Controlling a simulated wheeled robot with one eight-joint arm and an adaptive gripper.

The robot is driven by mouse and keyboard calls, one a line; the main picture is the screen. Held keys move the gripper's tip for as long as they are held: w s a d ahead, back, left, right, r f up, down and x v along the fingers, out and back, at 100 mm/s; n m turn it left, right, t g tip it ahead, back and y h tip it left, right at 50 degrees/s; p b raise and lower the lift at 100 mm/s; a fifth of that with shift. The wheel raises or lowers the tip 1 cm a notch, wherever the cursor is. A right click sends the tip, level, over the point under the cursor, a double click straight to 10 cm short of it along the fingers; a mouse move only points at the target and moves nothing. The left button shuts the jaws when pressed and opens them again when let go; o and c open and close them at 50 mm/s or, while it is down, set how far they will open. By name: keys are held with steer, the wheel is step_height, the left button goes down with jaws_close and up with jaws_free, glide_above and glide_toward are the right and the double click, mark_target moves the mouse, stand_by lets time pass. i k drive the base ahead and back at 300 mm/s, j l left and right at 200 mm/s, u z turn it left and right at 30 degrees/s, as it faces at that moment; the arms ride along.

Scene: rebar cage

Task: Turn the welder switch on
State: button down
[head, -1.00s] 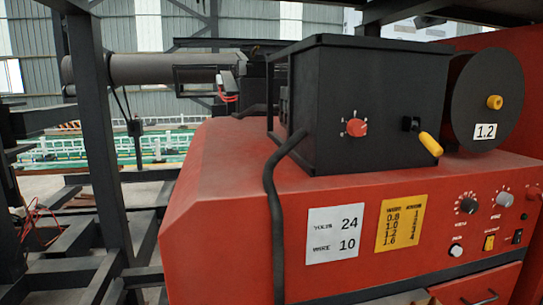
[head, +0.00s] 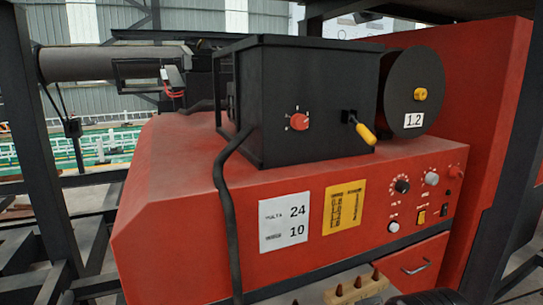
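The red welder (head: 180,190) fills the middle of the head view, its control panel on the right side of the sloping front. On the panel are a small yellow switch (head: 421,217) and a small black switch (head: 444,210) to its right. A black knob (head: 402,186), a grey knob (head: 431,178) and a white button (head: 393,227) sit around them. The switch positions are too small to read. My gripper is not in view.
A black box (head: 310,85) with a red dial (head: 299,122) and yellow-handled lever (head: 364,132) stands on top, beside a black spool (head: 414,85). A drawer (head: 412,262) is below the panel. A block with brown pegs (head: 355,291) is at the bottom edge. Dark steel posts flank the welder.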

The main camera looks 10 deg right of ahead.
mark_target(455, 172)
steer(key=z, duration=1.25)
